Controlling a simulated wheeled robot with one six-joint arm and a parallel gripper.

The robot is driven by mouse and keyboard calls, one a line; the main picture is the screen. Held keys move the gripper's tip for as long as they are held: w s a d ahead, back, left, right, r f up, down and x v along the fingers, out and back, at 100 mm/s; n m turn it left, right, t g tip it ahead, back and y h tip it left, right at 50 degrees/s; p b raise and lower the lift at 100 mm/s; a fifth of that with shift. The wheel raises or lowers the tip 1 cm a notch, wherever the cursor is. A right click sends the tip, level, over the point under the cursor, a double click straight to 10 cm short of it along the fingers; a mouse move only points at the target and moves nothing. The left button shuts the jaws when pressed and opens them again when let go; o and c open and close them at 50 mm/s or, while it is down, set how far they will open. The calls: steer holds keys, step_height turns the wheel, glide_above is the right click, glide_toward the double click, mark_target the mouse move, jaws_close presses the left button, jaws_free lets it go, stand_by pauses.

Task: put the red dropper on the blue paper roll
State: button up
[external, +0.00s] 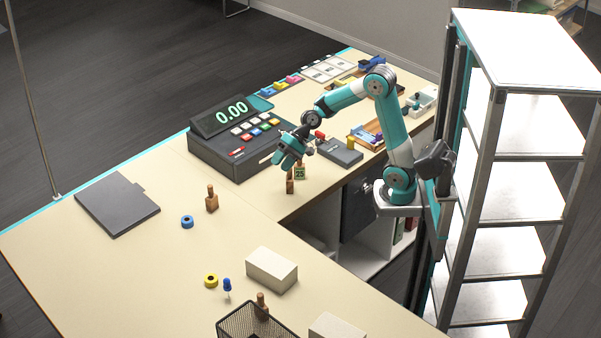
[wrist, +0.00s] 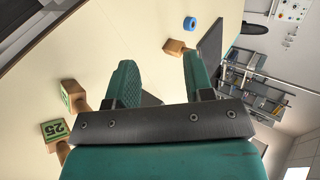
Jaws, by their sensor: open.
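A small red-topped item, which looks like the red dropper (external: 320,135), stands just right of my wrist beside a dark box; its lower part is hard to see. I do not see it in the wrist view. The roll also shows in the wrist view (wrist: 190,23), beyond the fingertips. My gripper (external: 288,158) is open over the counter in front of the register. Its spread fingers (wrist: 160,75) hold nothing between them.
Two wooden pieces with green labels (external: 300,171) stand close below my gripper. The grey register (external: 225,155) is just left of it. A yellow roll (external: 211,281), a blue dropper (external: 227,286), a white box (external: 271,268) and a wire basket (external: 250,320) are nearer. The left table is mostly clear.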

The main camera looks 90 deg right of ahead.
steer(key=s+a+n+g, duration=0.5)
steer(key=s+a+n, duration=0.8)
steer(key=s, duration=0.4)
steer(key=shift+a+f+g+h, duration=0.35)
steer(key=shift+a+g+h, duration=0.05)
steer(key=shift+a, duration=0.5)
steer(key=shift+o, duration=1)
steer(key=s+f+n+g+h, duration=0.1)
steer(key=s+n, duration=0.4)
steer(key=s, duration=0.2)
steer(key=shift+s+a+g, duration=0.3)
steer(key=shift+s+a, duration=0.05)
steer(key=shift+a, duration=0.05)
steer(key=shift+w, duration=0.1)
